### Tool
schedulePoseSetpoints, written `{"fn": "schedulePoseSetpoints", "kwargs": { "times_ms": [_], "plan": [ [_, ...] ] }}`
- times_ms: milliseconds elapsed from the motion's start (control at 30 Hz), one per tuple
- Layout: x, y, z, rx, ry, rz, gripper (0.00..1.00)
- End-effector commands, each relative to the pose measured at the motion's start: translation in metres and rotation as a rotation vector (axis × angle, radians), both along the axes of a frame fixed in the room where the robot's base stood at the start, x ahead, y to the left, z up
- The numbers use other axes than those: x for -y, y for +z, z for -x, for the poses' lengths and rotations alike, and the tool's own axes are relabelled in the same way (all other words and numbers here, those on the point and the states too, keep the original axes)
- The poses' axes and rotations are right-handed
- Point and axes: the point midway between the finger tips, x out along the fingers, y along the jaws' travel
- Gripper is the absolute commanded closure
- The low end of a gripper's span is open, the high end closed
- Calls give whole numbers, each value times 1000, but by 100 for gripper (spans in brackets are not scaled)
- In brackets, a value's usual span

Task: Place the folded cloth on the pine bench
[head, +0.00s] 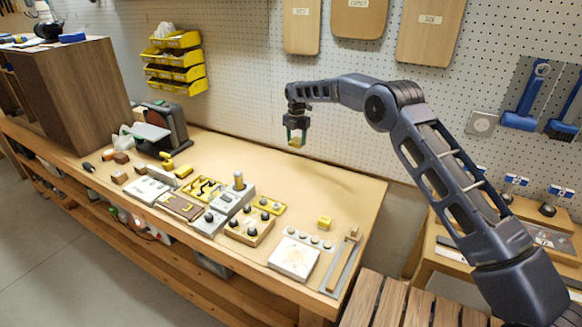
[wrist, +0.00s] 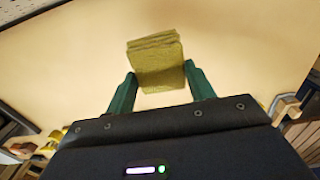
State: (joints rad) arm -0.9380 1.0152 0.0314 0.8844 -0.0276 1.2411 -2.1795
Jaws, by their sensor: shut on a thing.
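The folded cloth (wrist: 157,66) is a yellow, layered square between the two green fingers of my gripper (wrist: 160,88) in the wrist view. My gripper (head: 297,133) is shut on it. In the head view the cloth (head: 296,142) shows as a small yellowish patch at the fingertips. My gripper holds it in the air above the back part of the pine bench (head: 335,190), near the pegboard. The bench top below and to the right of the gripper is bare.
White, grey and yellow trays and blocks (head: 293,258) stand along the bench's front. A small yellow block (head: 324,223) sits near the right end. A dark machine (head: 165,125) and a brown cabinet (head: 75,95) stand at the left. Yellow bins (head: 175,60) hang on the pegboard.

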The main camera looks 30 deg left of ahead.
Motion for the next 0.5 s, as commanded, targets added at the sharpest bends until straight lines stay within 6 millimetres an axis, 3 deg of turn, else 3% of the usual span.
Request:
{"fn": "schedulePoseSetpoints", "kwargs": {
  "times_ms": [300,500],
  "plan": [
    [0,-67,1,0,-1,1,68],
    [0,-85,0,0,-1,-1,68]
  ]
}}
